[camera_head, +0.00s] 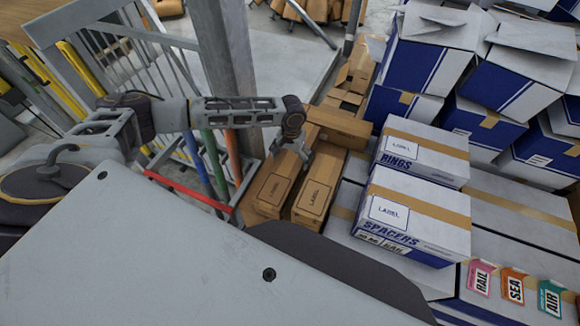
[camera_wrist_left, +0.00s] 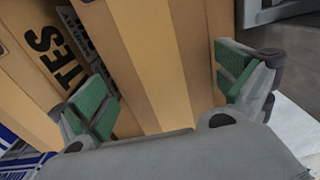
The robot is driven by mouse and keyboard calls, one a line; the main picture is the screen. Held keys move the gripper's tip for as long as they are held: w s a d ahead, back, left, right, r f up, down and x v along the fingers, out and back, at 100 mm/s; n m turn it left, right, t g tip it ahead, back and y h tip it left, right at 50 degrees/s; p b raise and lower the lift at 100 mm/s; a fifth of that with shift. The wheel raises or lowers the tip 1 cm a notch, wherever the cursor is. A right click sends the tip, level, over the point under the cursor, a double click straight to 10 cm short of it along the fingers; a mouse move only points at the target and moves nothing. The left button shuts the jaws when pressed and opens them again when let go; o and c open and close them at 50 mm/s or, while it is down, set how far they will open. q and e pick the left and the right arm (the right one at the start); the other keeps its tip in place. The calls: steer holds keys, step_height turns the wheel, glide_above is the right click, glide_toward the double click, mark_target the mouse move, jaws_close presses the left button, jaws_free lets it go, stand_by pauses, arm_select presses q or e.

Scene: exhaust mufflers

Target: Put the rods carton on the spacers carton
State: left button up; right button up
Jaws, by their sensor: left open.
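The spacers carton (camera_head: 419,212), white and blue with a tan tape band, lies flat on larger grey-topped cartons at the right. No carton in view shows a readable RODS mark, so I cannot tell which is the rods carton. Long brown cartons lie side by side in the middle, a left one (camera_head: 271,190) and a right one (camera_head: 318,187). My left gripper (camera_head: 296,142) is just above their far ends, open. In the left wrist view, a brown taped carton (camera_wrist_left: 155,60) shows between its green-padded fingers (camera_wrist_left: 165,88); I see no grip. My right gripper is out of view.
The white-blue rings carton (camera_head: 425,150) stands right behind the spacers carton. Another brown carton (camera_head: 340,125) lies beyond my left gripper. A metal post (camera_head: 228,65) and a railed rack with coloured tubes (camera_head: 215,160) stand left. Blue-white cartons (camera_head: 510,90) crowd the right.

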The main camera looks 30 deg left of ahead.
arm_select(q)
steer(key=shift+f, duration=0.15)
steer(key=shift+s+a+f, duration=0.1)
steer(key=shift+f, duration=1.2)
steer(key=shift+s+f, duration=0.1)
steer(key=shift+f, duration=1.2)
steer(key=shift+c, duration=0.3)
steer(key=shift+s, duration=0.15)
steer(key=c, duration=1.6)
steer(key=shift+r, duration=0.15)
steer(key=shift+c, duration=0.5)
steer(key=shift+r, duration=0.55)
steer(key=shift+c, duration=0.3)
step_height(320, 180, up, 17)
steer(key=shift+w, duration=0.2)
